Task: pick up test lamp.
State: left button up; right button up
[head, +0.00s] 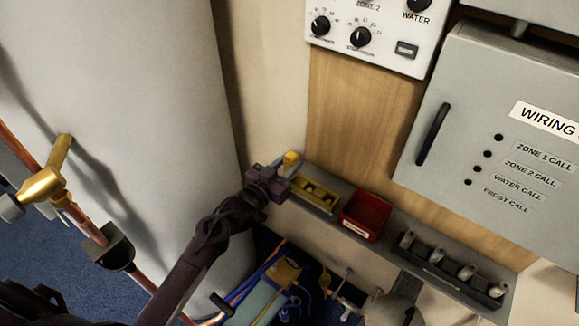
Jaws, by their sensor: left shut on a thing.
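The test lamp (291,158) appears to be the small yellow-topped thing at the left end of the grey shelf. My left gripper (281,174) is shut on it, with the arm reaching up from the lower left. The fingers hide most of the lamp's body. I cannot tell whether the lamp touches the shelf. My right gripper is not in view.
On the shelf (402,226) are a yellow tray (313,195), a red bin (365,215) and a rack (455,270) with several grey cylindrical pieces. A wiring cabinet (490,130) is at right, a large cylinder (150,100) and copper pipe at left. Pipes and cables crowd below.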

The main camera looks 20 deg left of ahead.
aim_at(287, 161)
pick_arm(q)
notch_tip(287, 161, up, 20)
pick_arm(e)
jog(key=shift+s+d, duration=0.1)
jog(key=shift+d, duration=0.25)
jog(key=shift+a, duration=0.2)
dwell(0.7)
